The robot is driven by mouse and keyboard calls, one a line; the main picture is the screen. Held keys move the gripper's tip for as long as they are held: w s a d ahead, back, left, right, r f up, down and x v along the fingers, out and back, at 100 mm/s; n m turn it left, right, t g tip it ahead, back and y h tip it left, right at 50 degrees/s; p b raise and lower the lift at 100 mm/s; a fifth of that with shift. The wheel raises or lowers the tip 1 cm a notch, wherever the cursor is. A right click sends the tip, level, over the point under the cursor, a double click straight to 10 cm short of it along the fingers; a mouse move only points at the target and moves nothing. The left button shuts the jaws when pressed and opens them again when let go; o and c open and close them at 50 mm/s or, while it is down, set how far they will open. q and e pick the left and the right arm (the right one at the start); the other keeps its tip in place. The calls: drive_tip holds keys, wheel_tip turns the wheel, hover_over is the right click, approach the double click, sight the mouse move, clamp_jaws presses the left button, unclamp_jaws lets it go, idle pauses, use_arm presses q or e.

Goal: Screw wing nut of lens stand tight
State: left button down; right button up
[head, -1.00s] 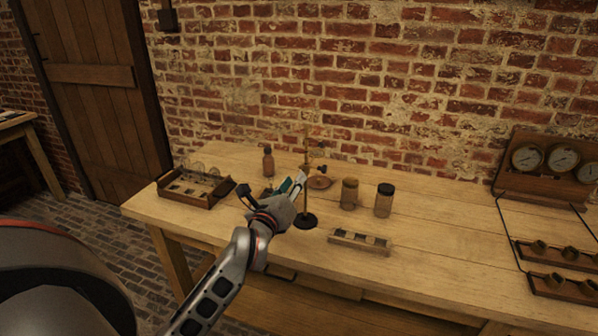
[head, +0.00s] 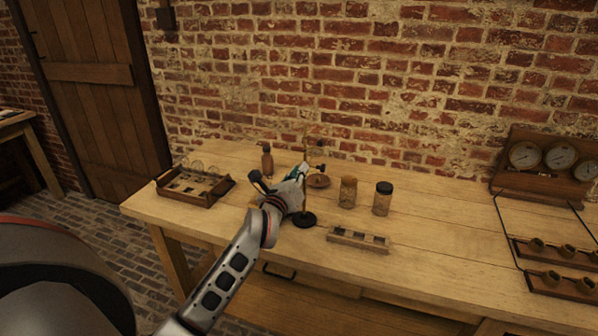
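The lens stand (head: 306,218) stands upright on the wooden bench, with a round dark base and a thin brass rod. The wing nut is too small to make out. My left gripper (head: 300,174) is at the rod, on its left side, at about the height of the fittings. Its fingertips are small and partly hidden by the hand, so I cannot tell whether they are open or touch anything. My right gripper is not in view.
A wooden tray (head: 226,188) with glass pieces stands at the bench's left. A brown bottle (head: 267,160), two jars (head: 348,192) (head: 382,199) and a slotted wooden block (head: 358,240) stand near the stand. A gauge panel (head: 543,158) is at the right. The bench's right-centre is clear.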

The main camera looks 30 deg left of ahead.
use_arm(q)
drive_tip(key=shift+m, duration=0.4)
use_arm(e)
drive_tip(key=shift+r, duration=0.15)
use_arm(q)
drive_tip(key=shift+w+d+f+m+p, duration=0.15)
drive_tip(key=shift+m+p, duration=0.45)
drive_tip(key=shift+m, duration=2.95)
drive_tip(key=shift+s+d+r+m+p, duration=0.1)
drive_tip(key=shift+m+p, duration=0.45)
drive_tip(key=shift+m, duration=3.05)
drive_tip(key=shift+w+d+f+m+p, duration=0.15)
drive_tip(key=shift+m+p, duration=0.45)
drive_tip(key=shift+m, duration=2.95)
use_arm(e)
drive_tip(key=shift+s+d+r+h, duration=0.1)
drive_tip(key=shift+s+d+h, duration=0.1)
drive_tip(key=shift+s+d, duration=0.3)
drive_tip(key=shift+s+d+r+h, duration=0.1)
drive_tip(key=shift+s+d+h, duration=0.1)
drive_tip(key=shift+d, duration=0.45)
use_arm(q)
drive_tip(key=shift+s, duration=0.1)
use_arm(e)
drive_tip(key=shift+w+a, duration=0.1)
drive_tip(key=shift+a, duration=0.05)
